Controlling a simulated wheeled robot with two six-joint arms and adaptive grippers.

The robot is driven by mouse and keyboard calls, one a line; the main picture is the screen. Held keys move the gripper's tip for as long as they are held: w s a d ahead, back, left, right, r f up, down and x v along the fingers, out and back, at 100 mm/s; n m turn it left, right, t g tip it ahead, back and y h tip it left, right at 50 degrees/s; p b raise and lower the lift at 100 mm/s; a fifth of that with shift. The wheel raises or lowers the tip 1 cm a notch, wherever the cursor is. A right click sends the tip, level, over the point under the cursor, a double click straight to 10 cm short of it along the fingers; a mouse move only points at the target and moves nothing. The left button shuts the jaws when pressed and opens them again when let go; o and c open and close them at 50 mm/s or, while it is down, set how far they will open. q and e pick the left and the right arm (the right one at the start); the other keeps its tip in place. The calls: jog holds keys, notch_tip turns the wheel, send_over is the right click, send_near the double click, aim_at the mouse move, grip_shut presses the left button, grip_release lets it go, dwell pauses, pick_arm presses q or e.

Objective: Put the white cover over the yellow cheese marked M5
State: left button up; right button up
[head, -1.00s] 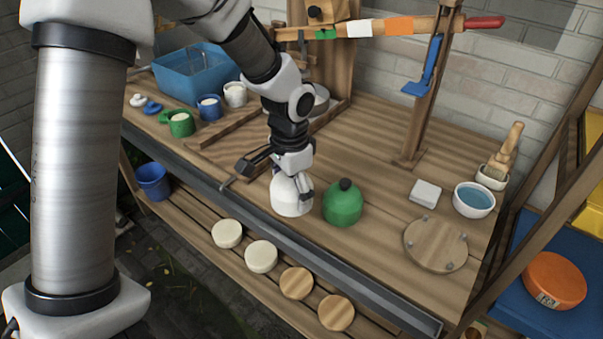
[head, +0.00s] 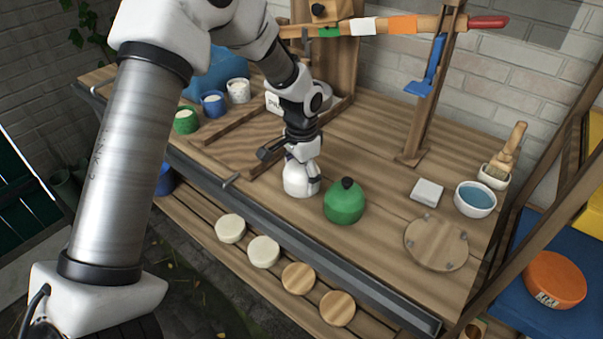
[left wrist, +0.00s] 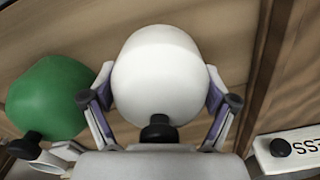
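The white cover (head: 299,182) is a rounded dome with a dark knob. My left gripper (head: 303,160) is shut on it from above, over the bench near the front edge. In the left wrist view the white cover (left wrist: 160,80) sits between my two fingers (left wrist: 160,108), with the black knob towards the palm. I cannot tell how far its base is above the bench. No cheese with a readable M5 mark shows. An orange round cheese (head: 555,279) with a small unreadable label sits on a blue surface at the right. My right gripper is not in view.
A green cover (head: 344,202) stands close right of the white one. A round wooden board (head: 436,244), a white block (head: 426,192) and a blue-filled bowl (head: 475,199) are further right. Pale rounds (head: 264,251) lie on the lower shelf. A wooden post (head: 424,110) rises behind.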

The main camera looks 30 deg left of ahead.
pick_arm(q)
jog(key=shift+o, duration=0.4)
jog(key=shift+w+f, duration=0.1)
notch_tip(320, 180, up, 12)
jog(key=shift+r, duration=0.25)
dwell(0.3)
